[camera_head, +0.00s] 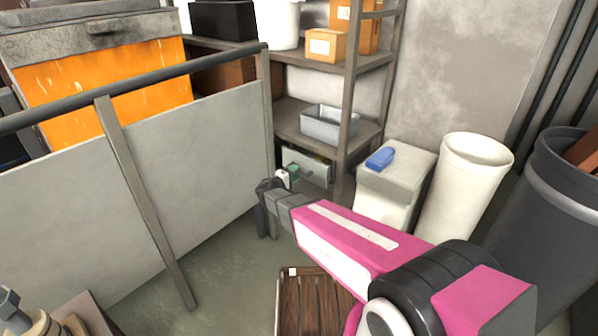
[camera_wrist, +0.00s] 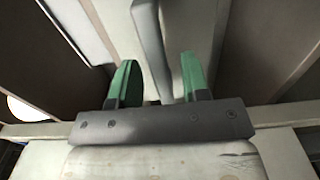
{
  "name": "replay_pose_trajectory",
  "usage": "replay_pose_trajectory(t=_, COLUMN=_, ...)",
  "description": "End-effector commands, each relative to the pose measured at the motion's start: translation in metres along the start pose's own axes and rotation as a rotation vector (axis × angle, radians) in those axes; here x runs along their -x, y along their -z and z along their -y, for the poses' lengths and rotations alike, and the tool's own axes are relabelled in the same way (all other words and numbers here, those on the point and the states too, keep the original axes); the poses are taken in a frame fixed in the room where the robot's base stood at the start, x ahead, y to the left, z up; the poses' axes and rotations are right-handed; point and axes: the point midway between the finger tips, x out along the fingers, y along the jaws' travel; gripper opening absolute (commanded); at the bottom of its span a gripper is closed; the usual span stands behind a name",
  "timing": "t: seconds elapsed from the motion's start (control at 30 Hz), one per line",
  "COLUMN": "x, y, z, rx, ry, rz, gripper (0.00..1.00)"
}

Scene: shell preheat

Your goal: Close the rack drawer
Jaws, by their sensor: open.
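The rack drawer (camera_head: 317,172) is a pale grey box low in the metal rack, partly hidden behind my arm's end. A strip of its inside shows over its front, so it looks at least partly pulled out. My gripper (camera_head: 298,173) is at the drawer front. In the wrist view my gripper (camera_wrist: 160,82) has its two green fingers apart. A grey bar handle (camera_wrist: 151,45) runs between them, with a visible gap on either side. I cannot tell whether either finger touches it.
The metal rack (camera_head: 350,110) holds a grey bin (camera_head: 329,123) and cardboard boxes (camera_head: 325,45). A grey panel barrier (camera_head: 200,150) stands left. A white bin with a blue item (camera_head: 380,158) and a white barrel (camera_head: 462,190) stand right. A wooden slatted piece (camera_head: 315,300) lies below.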

Motion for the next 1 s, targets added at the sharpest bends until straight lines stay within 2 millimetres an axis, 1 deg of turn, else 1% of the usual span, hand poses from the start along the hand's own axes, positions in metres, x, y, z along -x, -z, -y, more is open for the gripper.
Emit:
replay_pose_trajectory(t=0.03, x=-0.009, y=0.0, z=0.001, rx=0.0, ry=0.0, rz=0.002, gripper=0.43)
replay_pose_trajectory(t=0.1, x=-0.018, y=0.001, z=0.001, rx=0.0, ry=0.001, rz=0.001, gripper=0.43)
replay_pose_trajectory(t=0.23, x=-0.029, y=0.0, z=0.0, rx=0.0, ry=0.0, rz=0.001, gripper=0.43)
replay_pose_trajectory(t=0.37, x=-0.033, y=0.0, z=0.0, rx=0.0, ry=0.0, rz=0.0, gripper=0.43)
replay_pose_trajectory(t=0.6, x=-0.034, y=0.0, z=0.0, rx=0.001, ry=0.0, rz=0.0, gripper=0.43)
replay_pose_trajectory(t=0.63, x=-0.033, y=0.0, z=0.0, rx=0.001, ry=0.0, rz=0.0, gripper=0.39)
replay_pose_trajectory(t=0.67, x=-0.033, y=0.0, z=0.0, rx=0.0, ry=0.0, rz=0.0, gripper=0.3)
replay_pose_trajectory(t=0.7, x=-0.033, y=0.0, z=0.0, rx=0.0, ry=0.0, rz=0.0, gripper=0.17)
replay_pose_trajectory(t=0.73, x=-0.033, y=0.0, z=0.0, rx=0.0, ry=0.0, rz=0.0, gripper=0.07)
replay_pose_trajectory(t=0.77, x=-0.033, y=0.0, z=0.0, rx=0.001, ry=0.0, rz=0.0, gripper=0.0)
replay_pose_trajectory(t=0.93, x=-0.034, y=0.0, z=0.0, rx=0.0, ry=0.0, rz=0.0, gripper=0.0)
replay_pose_trajectory(t=1.0, x=-0.038, y=0.0, z=0.0, rx=0.0, ry=0.0, rz=0.0, gripper=0.0)
